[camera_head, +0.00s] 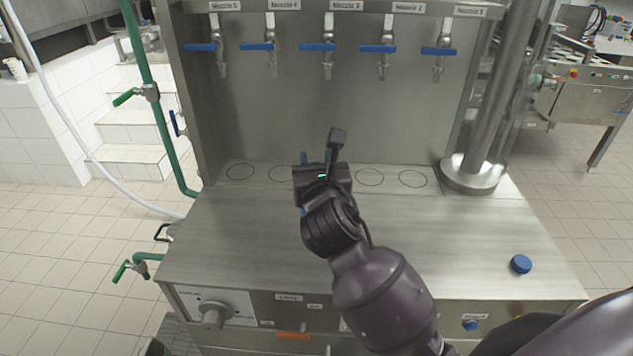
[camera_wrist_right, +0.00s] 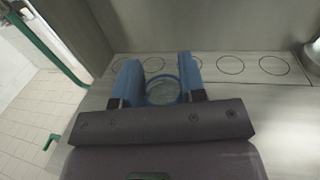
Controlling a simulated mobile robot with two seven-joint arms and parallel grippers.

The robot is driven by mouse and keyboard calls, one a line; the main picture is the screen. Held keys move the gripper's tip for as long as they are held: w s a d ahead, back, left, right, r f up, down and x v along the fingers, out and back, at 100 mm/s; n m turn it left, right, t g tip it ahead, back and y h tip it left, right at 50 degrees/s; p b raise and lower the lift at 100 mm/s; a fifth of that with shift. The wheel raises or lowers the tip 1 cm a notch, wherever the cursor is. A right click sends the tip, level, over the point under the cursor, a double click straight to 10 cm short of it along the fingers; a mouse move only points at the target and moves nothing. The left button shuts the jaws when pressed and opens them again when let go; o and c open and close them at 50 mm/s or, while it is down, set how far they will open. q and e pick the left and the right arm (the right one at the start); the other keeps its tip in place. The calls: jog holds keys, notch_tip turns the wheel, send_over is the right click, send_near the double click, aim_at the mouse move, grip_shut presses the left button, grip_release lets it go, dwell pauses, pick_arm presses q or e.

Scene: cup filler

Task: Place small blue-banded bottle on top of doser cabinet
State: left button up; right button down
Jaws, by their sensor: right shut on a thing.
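My right gripper (camera_head: 316,162) is over the doser cabinet's steel top (camera_head: 240,225), near the row of marked circles at its back. In the right wrist view its two blue fingers (camera_wrist_right: 163,82) are shut on the small blue-banded bottle (camera_wrist_right: 163,92), seen from above as a clear round mouth with a blue rim. The bottle is in front of the circle row; the pictures do not settle whether its base touches the top. In the head view my gripper and arm hide the bottle. My left gripper is not in view.
Several nozzles with blue levers (camera_head: 318,47) hang from the back panel above the circles. A steel post (camera_head: 490,110) stands at the right back. A blue round cap or button (camera_head: 521,264) is on the right front of the top. The left part of the top is clear.

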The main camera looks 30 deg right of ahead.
notch_tip(320, 180, down, 4)
jog(key=shift+f+b, duration=0.1)
jog(key=shift+b, duration=0.3)
jog(key=c, duration=0.7)
grip_release()
jog(key=shift+f, duration=0.1)
jog(key=v, duration=1.2)
jog(key=shift+b, duration=0.35)
